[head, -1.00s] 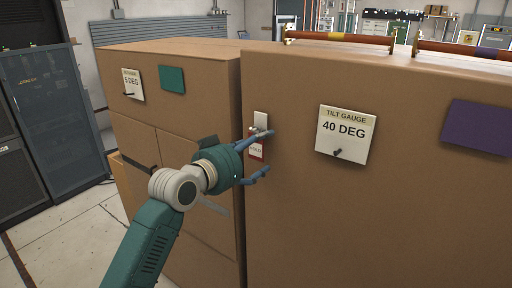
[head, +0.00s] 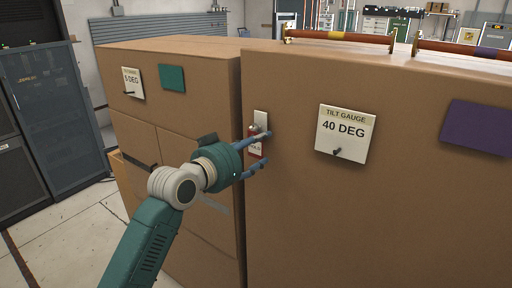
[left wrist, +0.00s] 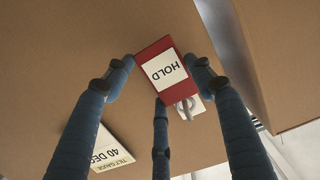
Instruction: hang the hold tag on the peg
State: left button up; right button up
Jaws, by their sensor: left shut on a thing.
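The hold tag (head: 256,149) is a red tag with a white HOLD label, in front of the brown cabinet face. In the left wrist view the tag (left wrist: 164,70) appears upside down between my fingers. My left gripper (head: 266,148) is shut on the tag, with fingers at its sides. A pale plate (head: 261,118) on the cabinet is directly above the tag; a small grey knob-like part shows at its lower end. In the left wrist view a grey ring-like part (left wrist: 186,108) lies between tag and plate. Whether the tag's loop is around the peg, I cannot tell.
A tilt gauge reading 40 DEG (head: 346,134) with a dark protruding knob is to the right on the same cabinet. A purple panel (head: 478,127) is farther right. Another cabinet (head: 175,125) with a 5 DEG gauge (head: 133,84) and a green panel (head: 172,79) stands left.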

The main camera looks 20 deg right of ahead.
pick_arm(q)
jog(key=shift+s+a, duration=0.1)
jog(key=shift+a, duration=0.05)
jog(key=shift+s+a+p, duration=0.35)
jog(key=shift+a, duration=0.05)
jog(key=shift+r, duration=0.15)
dwell(0.5)
jog(key=shift+s+a+r+p, duration=0.35)
jog(key=shift+a+r+p, duration=0.15)
jog(key=shift+r+p, duration=0.3)
jog(key=shift+f+p+v, duration=0.2)
jog(key=shift+p+v, duration=0.25)
jog(key=shift+v, duration=0.85)
jog(key=shift+f+p+v, duration=0.2)
jog(key=shift+p+v, duration=0.2)
jog(key=shift+v, duration=0.95)
